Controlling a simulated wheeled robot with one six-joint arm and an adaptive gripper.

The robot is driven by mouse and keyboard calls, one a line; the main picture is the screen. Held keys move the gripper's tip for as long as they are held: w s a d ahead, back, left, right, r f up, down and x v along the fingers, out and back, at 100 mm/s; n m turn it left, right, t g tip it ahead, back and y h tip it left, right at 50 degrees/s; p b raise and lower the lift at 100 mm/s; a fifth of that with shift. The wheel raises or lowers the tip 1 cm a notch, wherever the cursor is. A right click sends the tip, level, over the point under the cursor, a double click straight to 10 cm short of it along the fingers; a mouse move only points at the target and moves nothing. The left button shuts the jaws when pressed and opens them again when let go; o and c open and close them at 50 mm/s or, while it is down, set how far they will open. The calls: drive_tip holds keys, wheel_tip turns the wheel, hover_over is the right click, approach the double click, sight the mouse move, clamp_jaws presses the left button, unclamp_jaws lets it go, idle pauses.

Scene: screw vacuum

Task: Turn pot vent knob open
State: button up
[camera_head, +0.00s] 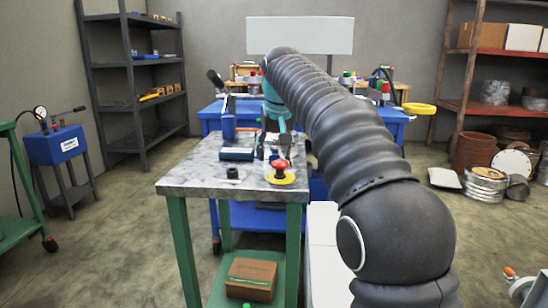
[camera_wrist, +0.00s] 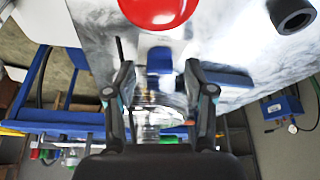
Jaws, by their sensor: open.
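My gripper (camera_wrist: 158,72) is open, its two dark fingers spread apart in the wrist view. A clear, shiny cylindrical body (camera_wrist: 155,98), perhaps the pot, shows between them. A small blue part (camera_wrist: 159,60) lies between the fingertips, just below the red button; I cannot tell whether it is the vent knob or whether the fingers touch it. In the head view my gripper hangs over the back of the metal-topped table (camera_head: 195,178), and the dark arm covers much of that area. The pot and its knob are not clearly visible there.
A red mushroom button (camera_head: 281,165) on a yellow base stands near the table's front right corner. A black ring (camera_head: 233,173) and a blue cylinder (camera_head: 237,154) are left of it. A tall blue-based tool (camera_head: 229,127) stands behind. The table's front left is clear.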

drive_tip(key=shift+w+f, duration=0.15)
drive_tip(key=shift+f, duration=0.2)
clamp_jaws()
drive_tip(key=shift+a+r+m+p, duration=0.1)
drive_tip(key=shift+r+m+p, duration=0.2)
drive_tip(key=shift+m+p, duration=0.7)
drive_tip(key=shift+m+h+p, duration=0.3)
drive_tip(key=shift+h+p, duration=0.2)
drive_tip(key=shift+p, duration=0.45)
drive_tip(key=shift+f+m, duration=0.25)
drive_tip(key=shift+m, duration=0.15)
unclamp_jaws()
